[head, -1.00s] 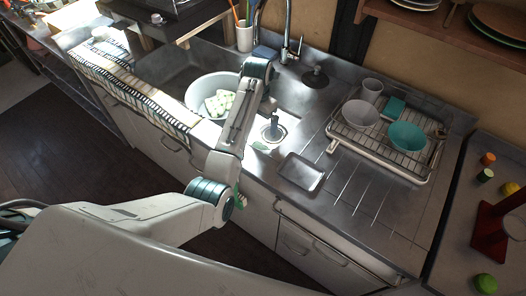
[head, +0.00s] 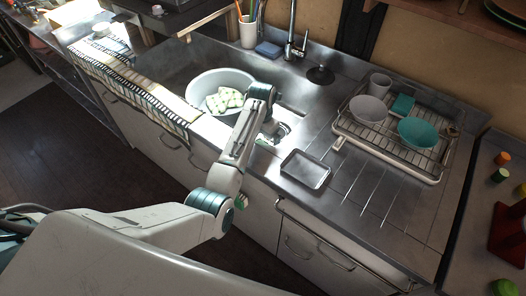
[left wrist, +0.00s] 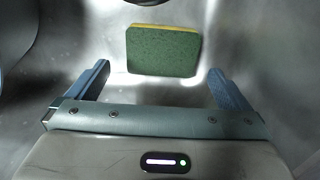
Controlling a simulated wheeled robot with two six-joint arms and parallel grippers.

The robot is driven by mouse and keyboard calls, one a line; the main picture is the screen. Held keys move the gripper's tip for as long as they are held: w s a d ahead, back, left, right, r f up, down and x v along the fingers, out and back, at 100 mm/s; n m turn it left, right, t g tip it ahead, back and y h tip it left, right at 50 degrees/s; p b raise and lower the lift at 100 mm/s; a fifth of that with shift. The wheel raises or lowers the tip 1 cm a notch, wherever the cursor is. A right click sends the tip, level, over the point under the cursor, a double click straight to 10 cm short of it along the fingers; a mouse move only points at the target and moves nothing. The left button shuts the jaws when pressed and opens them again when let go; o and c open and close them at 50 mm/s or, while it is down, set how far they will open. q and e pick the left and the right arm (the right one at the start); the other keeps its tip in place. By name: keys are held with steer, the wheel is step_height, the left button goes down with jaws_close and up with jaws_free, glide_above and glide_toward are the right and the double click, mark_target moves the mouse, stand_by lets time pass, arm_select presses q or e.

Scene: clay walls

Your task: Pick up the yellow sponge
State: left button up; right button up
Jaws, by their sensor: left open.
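The sponge (left wrist: 162,52) lies on the metal floor of the sink in the left wrist view, its broad green face toward the camera and a thin yellow strip along its far edge. My left gripper (left wrist: 158,70) is open, with one blue-grey finger on each side of the sponge's near end. Nothing is between the fingers, and the sponge appears ahead of them, apart from both. In the head view my left arm reaches over the sink's front edge and hides the sponge and most of the gripper. My right gripper is in neither view.
A white tub (head: 213,81) with a spotted cloth (head: 225,100) stands in the sink beside my arm. A small metal tray (head: 305,170) and a dish rack (head: 385,150) with bowls are to the right. A blue block (head: 268,50) and faucet (head: 297,45) stand behind.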

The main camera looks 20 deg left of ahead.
arm_select(q)
step_height(320, 180, down, 5)
steer(key=shift+d+p, duration=0.15)
steer(key=shift+p, duration=0.15)
steer(key=c, duration=0.8)
